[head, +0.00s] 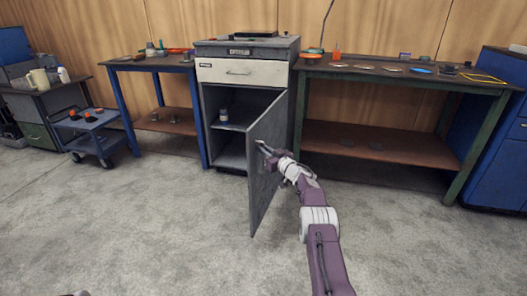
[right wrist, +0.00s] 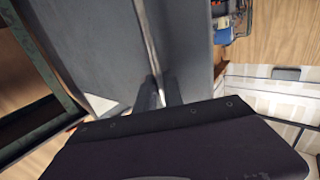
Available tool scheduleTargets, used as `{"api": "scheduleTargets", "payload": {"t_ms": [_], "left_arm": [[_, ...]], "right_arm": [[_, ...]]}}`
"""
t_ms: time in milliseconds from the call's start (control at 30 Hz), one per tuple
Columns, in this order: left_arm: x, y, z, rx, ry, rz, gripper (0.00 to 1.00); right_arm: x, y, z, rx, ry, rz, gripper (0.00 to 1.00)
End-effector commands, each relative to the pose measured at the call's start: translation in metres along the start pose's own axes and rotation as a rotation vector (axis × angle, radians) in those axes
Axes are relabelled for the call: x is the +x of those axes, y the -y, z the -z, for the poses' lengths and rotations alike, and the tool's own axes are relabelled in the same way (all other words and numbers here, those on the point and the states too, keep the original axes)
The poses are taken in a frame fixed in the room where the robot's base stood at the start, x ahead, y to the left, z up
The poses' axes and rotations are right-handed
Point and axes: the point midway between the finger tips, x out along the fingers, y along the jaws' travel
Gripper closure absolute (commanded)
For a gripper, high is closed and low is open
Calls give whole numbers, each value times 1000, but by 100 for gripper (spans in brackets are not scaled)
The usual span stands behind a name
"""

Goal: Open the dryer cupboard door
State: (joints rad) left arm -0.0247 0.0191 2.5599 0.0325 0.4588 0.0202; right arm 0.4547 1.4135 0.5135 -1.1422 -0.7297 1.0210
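The grey dryer cupboard (head: 247,70) stands against the wall in the head view. Its door (head: 267,165) is hinged on the right side and stands partly open, swung out over the floor. The inside shelf shows to the left of the door.
A drawer (head: 240,72) above the opening is shut. A small container (head: 224,115) stands on the inside shelf. Workbenches (head: 395,72) (head: 150,65) flank the cupboard, and a blue cart (head: 88,120) stands at left. The floor in front is clear.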

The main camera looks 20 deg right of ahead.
Motion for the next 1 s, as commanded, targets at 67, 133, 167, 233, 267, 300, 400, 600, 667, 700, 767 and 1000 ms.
{"api": "scheduleTargets", "payload": {"t_ms": [67,133,167,233,267,300,400,600,667,700,767,1000], "left_arm": [[0,0,0,0,0,0,64],[0,0,0,0,0,0,64],[0,0,0,0,0,0,64],[0,0,0,0,0,0,64],[0,0,0,0,0,0,64],[0,0,0,0,0,0,64],[-2,0,0,0,0,0,64],[-19,0,2,0,0,0,64],[-26,0,3,0,0,0,64],[-30,-1,3,0,0,0,64],[-36,-1,4,0,0,0,64],[-14,0,2,0,-1,0,64]], "right_arm": [[0,0,1,-1,-1,-1,68],[0,0,1,-1,-1,-1,68],[0,0,1,-1,-1,-1,68],[0,0,1,-1,-1,-1,68],[0,0,0,0,-1,-1,68],[0,0,0,0,0,-1,68],[-1,0,1,1,1,0,68],[-10,0,5,4,5,3,68],[-16,-1,6,3,4,2,68],[-20,-1,6,3,3,1,68],[-26,-1,6,3,1,-3,68],[-50,-2,-10,-3,-3,-2,68]]}}
